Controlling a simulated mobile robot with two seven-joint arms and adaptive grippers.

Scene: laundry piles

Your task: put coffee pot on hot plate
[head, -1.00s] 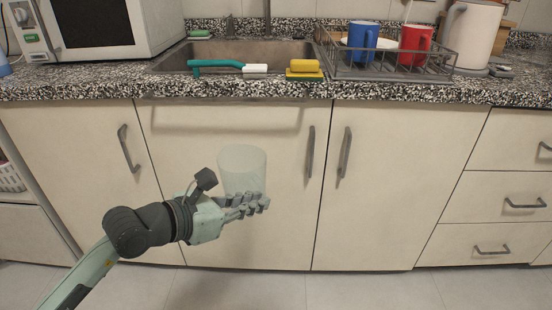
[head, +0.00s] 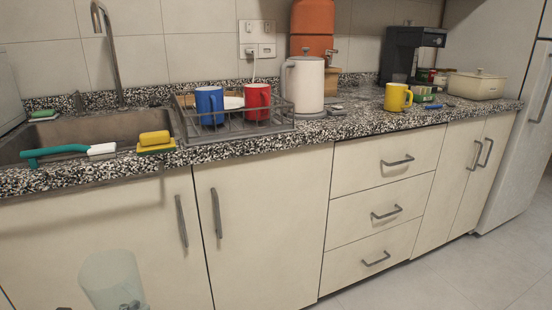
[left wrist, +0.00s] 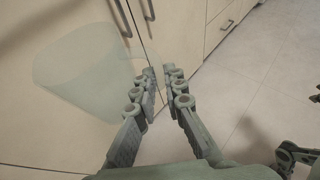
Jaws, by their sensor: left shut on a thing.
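The coffee pot, a clear see-through vessel (head: 112,278), shows at the bottom left of the head view, in front of the lower cabinet doors. It also shows in the left wrist view (left wrist: 85,72).
The counter (head: 330,128) runs along the wall. A dish rack (head: 240,132) with a blue mug (head: 209,105) and red mug (head: 257,101), a white kettle (head: 304,84), and a cream pot (head: 477,85) stand on it. A sink (head: 60,135) is at left. The floor is clear.

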